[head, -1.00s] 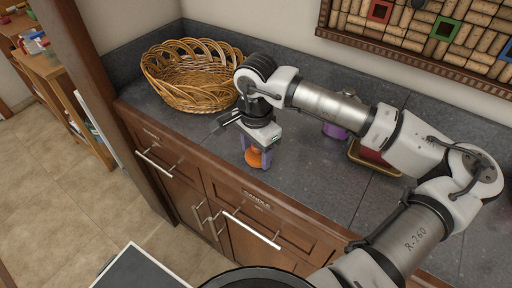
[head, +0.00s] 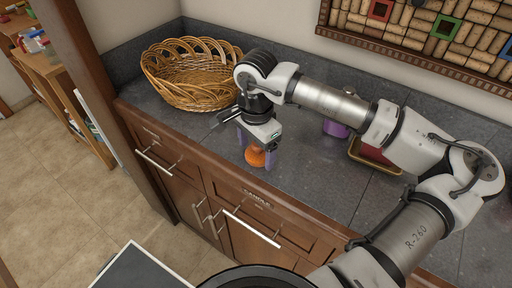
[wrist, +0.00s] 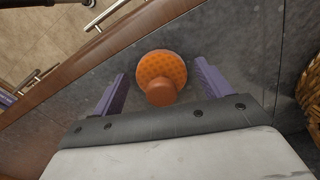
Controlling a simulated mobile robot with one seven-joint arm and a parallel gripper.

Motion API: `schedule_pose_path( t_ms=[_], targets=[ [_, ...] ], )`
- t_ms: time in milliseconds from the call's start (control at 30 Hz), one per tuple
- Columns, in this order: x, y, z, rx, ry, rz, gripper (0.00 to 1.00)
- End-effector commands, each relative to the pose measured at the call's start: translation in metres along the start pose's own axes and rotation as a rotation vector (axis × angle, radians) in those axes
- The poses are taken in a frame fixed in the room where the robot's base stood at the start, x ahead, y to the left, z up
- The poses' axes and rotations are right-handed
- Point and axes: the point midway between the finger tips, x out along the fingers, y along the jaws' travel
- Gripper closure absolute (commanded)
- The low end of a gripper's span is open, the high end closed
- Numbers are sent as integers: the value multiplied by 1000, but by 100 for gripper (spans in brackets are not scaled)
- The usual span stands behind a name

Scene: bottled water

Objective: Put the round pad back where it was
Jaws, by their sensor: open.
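The round pad (wrist: 161,70) is an orange disc with a dotted surface and a darker orange knob on the side toward me. It lies on the dark counter near the front edge. In the head view the pad (head: 255,156) shows between the fingers. My gripper (wrist: 163,78) is open, with its two purple fingers on either side of the pad and apart from it. In the head view my gripper (head: 254,152) points down at the counter. The head view does not show clearly how high the fingertips are above the counter.
A wicker basket (head: 190,100) stands on the counter at the back left. A purple object (head: 336,129) and a tray holding something red (head: 376,156) stand to the right, partly behind my arm. The counter's wooden front edge (wrist: 60,82) is close to the pad.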

Motion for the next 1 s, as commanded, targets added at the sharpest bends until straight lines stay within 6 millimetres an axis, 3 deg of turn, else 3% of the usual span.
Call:
schedule_pose_path(
  t_ms=[500, 700, 1000],
  targets=[
    [-100, -1, 0, 0, 4, -3, 23],
    [-115, 0, 0, -1, 2, -2, 23],
    [-116, 0, 0, -1, 2, -2, 23]
  ],
)
